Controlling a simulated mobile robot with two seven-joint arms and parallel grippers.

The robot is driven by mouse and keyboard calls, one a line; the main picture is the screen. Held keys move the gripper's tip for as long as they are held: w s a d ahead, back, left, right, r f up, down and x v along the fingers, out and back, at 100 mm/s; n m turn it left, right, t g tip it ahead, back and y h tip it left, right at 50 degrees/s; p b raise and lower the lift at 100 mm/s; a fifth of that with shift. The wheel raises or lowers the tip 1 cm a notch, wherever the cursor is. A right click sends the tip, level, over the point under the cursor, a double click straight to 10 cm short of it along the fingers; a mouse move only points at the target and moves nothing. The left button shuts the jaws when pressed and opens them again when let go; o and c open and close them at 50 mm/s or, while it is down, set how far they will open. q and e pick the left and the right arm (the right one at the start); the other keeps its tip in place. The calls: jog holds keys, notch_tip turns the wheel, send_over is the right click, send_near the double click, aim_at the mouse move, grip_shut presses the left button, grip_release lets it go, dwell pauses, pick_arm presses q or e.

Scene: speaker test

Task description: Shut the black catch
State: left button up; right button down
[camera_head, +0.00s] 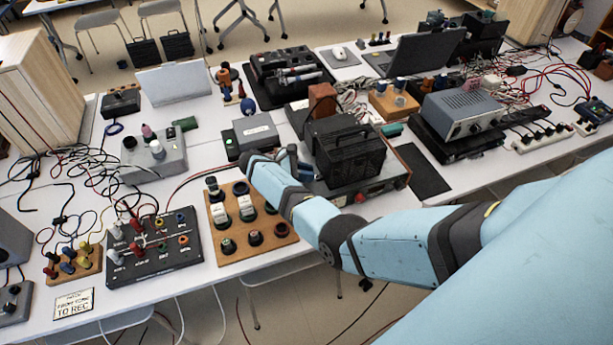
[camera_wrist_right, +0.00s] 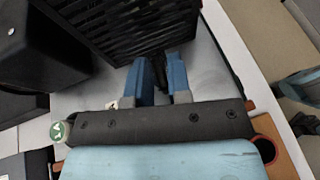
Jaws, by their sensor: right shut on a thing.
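My right gripper (camera_head: 284,158) is at the left side of a black slatted box (camera_head: 348,152), on the grey-topped unit under it. In the right wrist view its two blue fingers (camera_wrist_right: 162,78) are closed on a narrow black piece, which looks like the black catch (camera_wrist_right: 159,72), beside the slatted box (camera_wrist_right: 128,24). The fingers and the box hide most of the catch, and I cannot tell how far it is turned. In the head view the catch is hidden. My left gripper is out of view.
A wooden board with knobs (camera_head: 225,245) lies below my right forearm. A grey box (camera_head: 255,130) stands just left of the gripper. A brown block (camera_head: 322,100) sits behind the slatted box. Cables and several devices crowd the white table (camera_head: 200,285).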

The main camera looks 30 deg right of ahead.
jog(key=shift+w+d+m+g+y+b, duration=0.1)
jog(key=shift+m+g+y+b, duration=0.3)
jog(key=shift+m+g, duration=0.25)
jog(key=shift+m+g, duration=0.25)
jog(key=c, duration=1)
grip_release()
jog(key=shift+d, duration=0.1)
